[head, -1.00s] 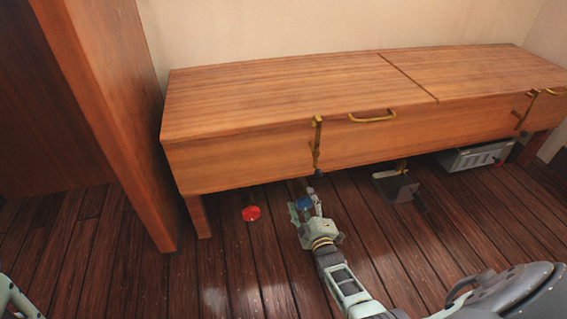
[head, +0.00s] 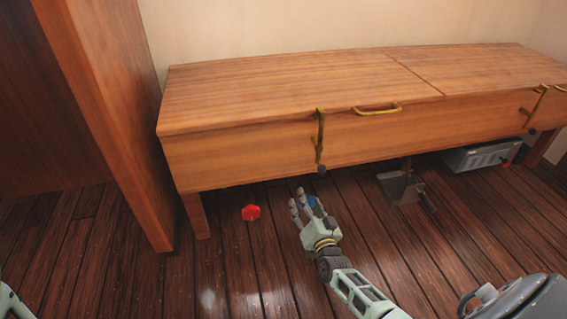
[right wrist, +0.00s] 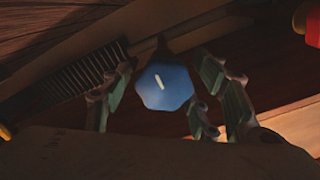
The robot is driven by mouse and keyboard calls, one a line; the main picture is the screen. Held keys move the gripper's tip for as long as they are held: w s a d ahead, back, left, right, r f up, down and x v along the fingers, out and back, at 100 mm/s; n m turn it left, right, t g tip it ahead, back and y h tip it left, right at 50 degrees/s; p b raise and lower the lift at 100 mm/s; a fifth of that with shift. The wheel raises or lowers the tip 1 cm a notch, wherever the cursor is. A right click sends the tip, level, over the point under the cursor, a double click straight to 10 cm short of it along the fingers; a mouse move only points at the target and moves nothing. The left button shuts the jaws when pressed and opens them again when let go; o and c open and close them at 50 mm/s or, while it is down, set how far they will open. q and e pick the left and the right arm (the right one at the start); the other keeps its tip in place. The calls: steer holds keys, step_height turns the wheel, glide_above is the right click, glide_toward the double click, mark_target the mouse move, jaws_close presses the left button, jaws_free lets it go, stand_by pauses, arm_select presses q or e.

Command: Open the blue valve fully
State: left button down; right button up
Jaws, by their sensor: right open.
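The blue valve (head: 314,203) is a small knob low under the wooden bench. In the head view my right gripper (head: 304,201) covers most of it. In the right wrist view the blue valve (right wrist: 165,86) shows as a faceted knob with a white mark, tilted a little from upright. My right gripper (right wrist: 158,92) is open, with fingers on both sides of the knob. I cannot tell whether any finger touches it. At the lower left edge of the head view a piece of my left arm shows, but not its gripper.
A red valve (head: 251,212) stands left of the blue one; a red thing (right wrist: 313,22) shows at the wrist view's upper right. The wooden bench (head: 240,159) overhangs the valves. A metal pedal-like plate (head: 400,188) and a grey box (head: 482,156) are to the right. A wooden panel (head: 122,150) stands left.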

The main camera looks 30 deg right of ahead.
steer(key=m+b, duration=0.2)
steer(key=m, duration=0.1)
steer(key=m+b, duration=0.3)
steer(key=m, duration=0.1)
steer(key=m+b, duration=0.3)
steer(key=shift+a+f+m, duration=0.2)
steer(key=shift+f+m, duration=0.2)
steer(key=r+p+v, duration=0.2)
steer(key=p+v, duration=0.3)
steer(key=v, duration=0.3)
steer(key=s+a+r+n+t+p, duration=0.1)
steer(key=a+r+n+t+p, duration=0.1)
steer(key=r, duration=0.9)
steer(key=s+a+r+n+t+y+p, duration=0.1)
steer(key=a+r+p, duration=0.4)
steer(key=r, duration=0.6)
steer(key=s+a+r+n+t+p, duration=0.2)
steer(key=a+r+n+t+p, duration=0.2)
steer(key=r, duration=0.8)
steer(key=shift+s+a+n+y, duration=0.3)
steer(key=shift+a+y, duration=0.1)
steer(key=shift+a, duration=0.6)
